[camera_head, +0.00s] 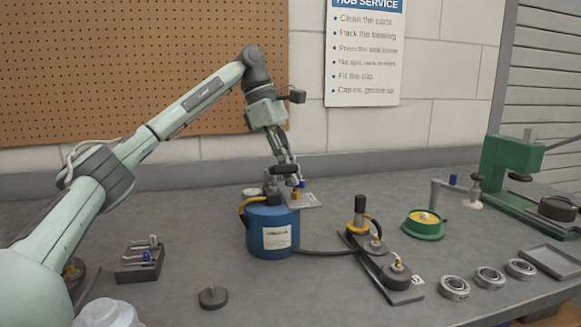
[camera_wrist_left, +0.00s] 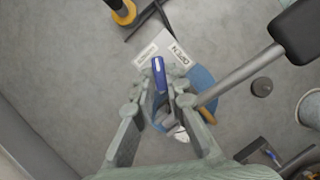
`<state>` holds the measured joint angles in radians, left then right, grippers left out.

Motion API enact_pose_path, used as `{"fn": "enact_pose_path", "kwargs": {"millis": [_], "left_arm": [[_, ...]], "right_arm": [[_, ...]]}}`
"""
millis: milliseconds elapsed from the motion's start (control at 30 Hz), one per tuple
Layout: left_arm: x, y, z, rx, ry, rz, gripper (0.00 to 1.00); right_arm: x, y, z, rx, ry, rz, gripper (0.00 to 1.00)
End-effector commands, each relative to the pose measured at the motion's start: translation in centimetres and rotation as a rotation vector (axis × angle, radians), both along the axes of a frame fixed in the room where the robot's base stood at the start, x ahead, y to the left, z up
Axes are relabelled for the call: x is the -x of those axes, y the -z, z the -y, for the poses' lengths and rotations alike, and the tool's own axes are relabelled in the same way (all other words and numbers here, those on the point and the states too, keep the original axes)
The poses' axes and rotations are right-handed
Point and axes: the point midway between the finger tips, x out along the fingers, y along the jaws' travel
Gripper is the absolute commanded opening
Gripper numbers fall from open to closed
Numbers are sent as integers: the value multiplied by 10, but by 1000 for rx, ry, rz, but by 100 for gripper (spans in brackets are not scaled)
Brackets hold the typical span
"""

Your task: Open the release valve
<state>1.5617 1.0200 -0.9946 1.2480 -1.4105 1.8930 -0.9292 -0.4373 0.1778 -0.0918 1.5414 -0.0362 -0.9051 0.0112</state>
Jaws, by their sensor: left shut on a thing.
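A blue drum-shaped pump (camera_head: 268,240) stands upright on the bench, with a pale label on its side. A light plate (camera_head: 308,200) sits at its top; in the left wrist view this plate (camera_wrist_left: 176,58) reads OPEN at one end, and its other word is hard to read. The release valve's blue lever (camera_head: 302,184) stands over the plate and shows between the fingers in the left wrist view (camera_wrist_left: 159,75). My left gripper (camera_head: 287,174) reaches down over the pump top and is shut on the lever. The valve body is mostly hidden by the fingers. My right gripper is not in view.
A hose runs from the pump to a black fixture (camera_head: 393,274) at right. A grey rod with a dark grip (camera_wrist_left: 297,30) crosses close beside the fingers. A green-based stand (camera_head: 424,225), bearing rings (camera_head: 454,287) and green press (camera_head: 513,160) stand right.

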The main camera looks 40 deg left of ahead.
Motion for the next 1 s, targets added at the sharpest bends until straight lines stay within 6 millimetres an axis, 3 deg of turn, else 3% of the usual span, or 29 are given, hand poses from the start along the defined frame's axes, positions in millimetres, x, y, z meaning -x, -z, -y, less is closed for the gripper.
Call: {"fn": "enact_pose_path", "kwargs": {"millis": [1000], "left_arm": [[-9, -2, 1, -2, 885, 1, 0]], "right_arm": [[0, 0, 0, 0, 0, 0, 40]]}}
